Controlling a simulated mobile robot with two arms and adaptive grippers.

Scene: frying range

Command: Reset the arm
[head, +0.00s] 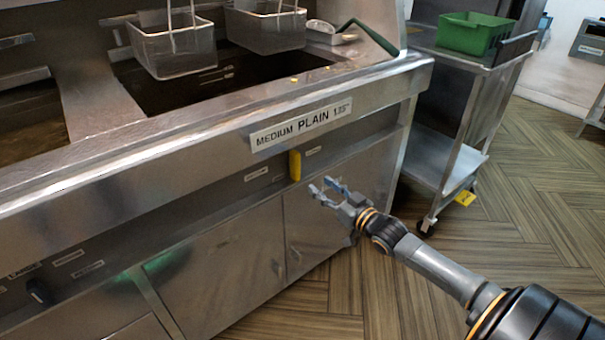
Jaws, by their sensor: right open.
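My right arm comes in from the lower right in the head view. Its gripper (328,189) is open and empty, in front of the fryer's lower cabinet doors. It is below the "MEDIUM PLAIN" label (301,124) and just right of and below a yellow handle (295,165). No contact with the fryer shows clearly. My left gripper is not in view.
The steel fryer range (200,150) fills the left, with two wire baskets (175,52) (266,28) over the vat and a green-handled tool (372,36) on its edge. A steel cart (466,55) holding a green bin (472,36) stands right. Wooden floor lies open at right.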

